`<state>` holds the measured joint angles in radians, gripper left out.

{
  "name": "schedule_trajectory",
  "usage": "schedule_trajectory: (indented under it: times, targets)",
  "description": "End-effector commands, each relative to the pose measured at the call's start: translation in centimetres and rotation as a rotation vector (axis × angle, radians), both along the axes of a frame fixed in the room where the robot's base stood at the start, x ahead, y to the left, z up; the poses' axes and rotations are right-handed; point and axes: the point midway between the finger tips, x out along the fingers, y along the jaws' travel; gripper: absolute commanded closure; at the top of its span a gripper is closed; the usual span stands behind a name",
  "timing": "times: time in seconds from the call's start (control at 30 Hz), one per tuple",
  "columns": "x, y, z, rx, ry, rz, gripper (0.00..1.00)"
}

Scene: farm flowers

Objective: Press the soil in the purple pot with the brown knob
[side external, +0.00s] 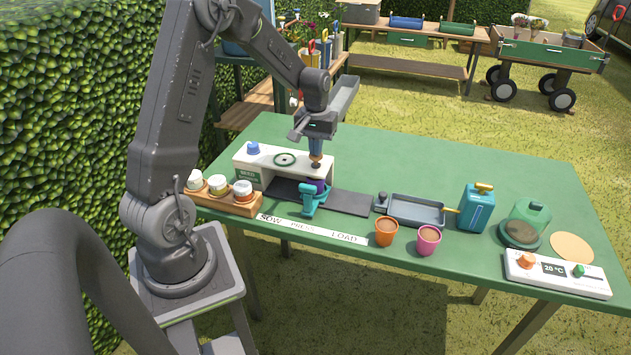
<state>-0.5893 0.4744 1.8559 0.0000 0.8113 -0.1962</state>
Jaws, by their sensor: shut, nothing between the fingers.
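The purple pot (317,186) stands at the front of the white seed station, next to the teal holder (309,201) that partly hides it. Its soil is too small and hidden to make out. The brown knob (316,162) is above the pot, in front of the white seed station. My gripper (316,154) points straight down just above the knob, its fingers shut and empty. I cannot tell whether the fingertips touch the knob.
The white seed station (258,160) stands behind the dark mat (349,203). A rack of jars (236,195) is at left. An orange pot (386,232), a pink pot (428,240), a grey tray (415,211) and a blue can (476,208) stand right. The back of the green table is clear.

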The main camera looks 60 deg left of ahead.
Motion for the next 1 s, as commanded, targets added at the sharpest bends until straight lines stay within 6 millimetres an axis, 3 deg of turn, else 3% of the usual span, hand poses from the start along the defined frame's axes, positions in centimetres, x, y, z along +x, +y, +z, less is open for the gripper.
schedule_trajectory:
  times: [0.5,1.0]
  targets:
    - [0.0,0.0,2.9,0.001,-0.001,0.000,1.00]
    - [0.0,0.0,3.0,0.000,0.000,0.000,1.00]
